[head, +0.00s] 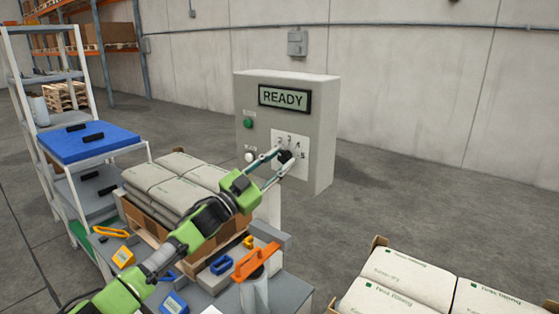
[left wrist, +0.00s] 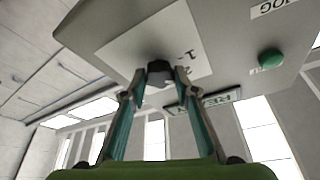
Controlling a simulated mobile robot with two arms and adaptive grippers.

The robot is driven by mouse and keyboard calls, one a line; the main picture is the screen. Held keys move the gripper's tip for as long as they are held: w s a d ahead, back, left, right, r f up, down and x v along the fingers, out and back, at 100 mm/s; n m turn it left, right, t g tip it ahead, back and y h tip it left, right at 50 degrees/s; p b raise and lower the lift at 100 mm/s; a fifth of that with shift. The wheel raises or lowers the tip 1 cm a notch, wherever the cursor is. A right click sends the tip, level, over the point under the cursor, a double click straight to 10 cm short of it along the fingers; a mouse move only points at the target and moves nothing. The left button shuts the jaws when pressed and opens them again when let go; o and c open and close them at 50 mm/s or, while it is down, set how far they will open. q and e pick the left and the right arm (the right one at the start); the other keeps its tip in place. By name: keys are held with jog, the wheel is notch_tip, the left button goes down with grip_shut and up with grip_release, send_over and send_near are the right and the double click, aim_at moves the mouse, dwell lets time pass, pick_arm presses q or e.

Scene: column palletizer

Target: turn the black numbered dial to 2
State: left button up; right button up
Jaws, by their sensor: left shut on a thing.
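The black numbered dial (head: 285,156) sits on a white plate (head: 303,141) on the front of a grey control box (head: 322,130). A few small digits show on the plate around it; the fingers cover part of it. My left gripper (head: 281,159) reaches the dial from the front, with one finger on each side of it. In the left wrist view, the dial (left wrist: 160,72) is between the fingertips (left wrist: 161,80), and the gripper is shut on it. I cannot tell which number the dial points to. My right gripper is not in view.
The box has a READY display (head: 284,97), a green button (head: 248,124) and a white button (head: 250,157). Stacked sacks (head: 178,178) lie below my left arm, more sacks (head: 410,275) at lower right. A shelf rack (head: 75,150) stands left. Floor right of the box is clear.

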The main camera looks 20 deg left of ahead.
pick_arm(q)
jog(key=shift+m+g+h, duration=0.4)
jog(key=shift+m, duration=0.7)
jog(key=o, duration=1.1)
jog(key=v, duration=1.2)
